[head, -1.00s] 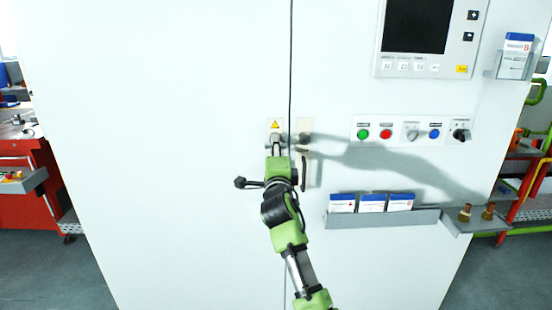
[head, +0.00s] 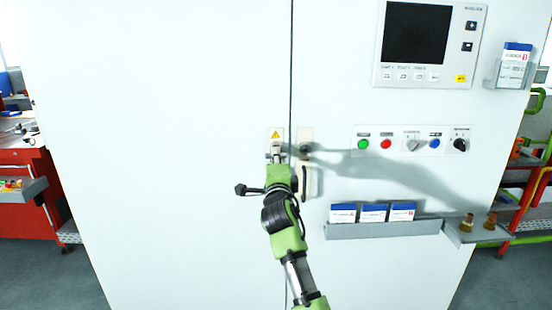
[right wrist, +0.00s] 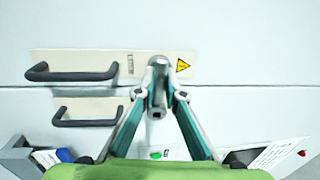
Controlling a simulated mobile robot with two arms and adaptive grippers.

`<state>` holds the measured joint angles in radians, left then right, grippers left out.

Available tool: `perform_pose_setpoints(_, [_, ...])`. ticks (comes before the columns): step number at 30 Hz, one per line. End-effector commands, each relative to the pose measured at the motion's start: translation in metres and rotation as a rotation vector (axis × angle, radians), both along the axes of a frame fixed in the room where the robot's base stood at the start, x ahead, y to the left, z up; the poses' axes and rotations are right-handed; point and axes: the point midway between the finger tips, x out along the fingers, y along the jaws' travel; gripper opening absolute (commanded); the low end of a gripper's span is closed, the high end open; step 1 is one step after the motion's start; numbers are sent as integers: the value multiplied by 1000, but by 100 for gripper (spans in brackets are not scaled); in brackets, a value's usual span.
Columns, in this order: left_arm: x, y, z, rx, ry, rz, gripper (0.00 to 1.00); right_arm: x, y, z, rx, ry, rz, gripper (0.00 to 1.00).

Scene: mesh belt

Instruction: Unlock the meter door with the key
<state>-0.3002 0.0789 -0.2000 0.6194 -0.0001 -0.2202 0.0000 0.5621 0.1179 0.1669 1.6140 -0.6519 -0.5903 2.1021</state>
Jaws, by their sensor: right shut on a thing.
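The white cabinet door (head: 180,150) fills the left of the head view, left of a vertical seam. A yellow warning triangle (head: 275,134) sits on its pale plate, also visible in the right wrist view (right wrist: 183,67). My right gripper (head: 276,155) is at this plate, just below the triangle. In the right wrist view its fingers (right wrist: 158,85) close on a small grey metal piece, apparently the key (right wrist: 157,112). Whether its tip is in a lock is hidden. Dark handles (right wrist: 72,72) lie on both sides of the seam. My left gripper is out of view.
Right of the seam are another dark handle (head: 305,183), a row of buttons and switches (head: 412,140), a screen panel (head: 430,45) and a grey shelf with boxes (head: 382,229). A red tool cart (head: 27,215) stands at the left.

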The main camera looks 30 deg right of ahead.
Motion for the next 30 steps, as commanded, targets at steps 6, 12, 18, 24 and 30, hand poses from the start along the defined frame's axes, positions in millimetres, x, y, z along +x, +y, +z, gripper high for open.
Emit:
perform_pose_setpoints(6, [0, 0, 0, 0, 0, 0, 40, 0, 0, 0, 0, 0, 0, 0])
perform_pose_setpoints(12, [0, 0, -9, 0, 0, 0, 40, 0, 0, -2, 33, -21, 0, 0])
perform_pose_setpoints(18, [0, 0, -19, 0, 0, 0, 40, 0, 0, -2, 84, -52, -1, 0])
perform_pose_setpoints(24, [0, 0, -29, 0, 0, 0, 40, 0, 0, -3, 139, -85, -1, 0])
perform_pose_setpoints(30, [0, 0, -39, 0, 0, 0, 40, 0, 0, -3, 195, -118, -1, 0])
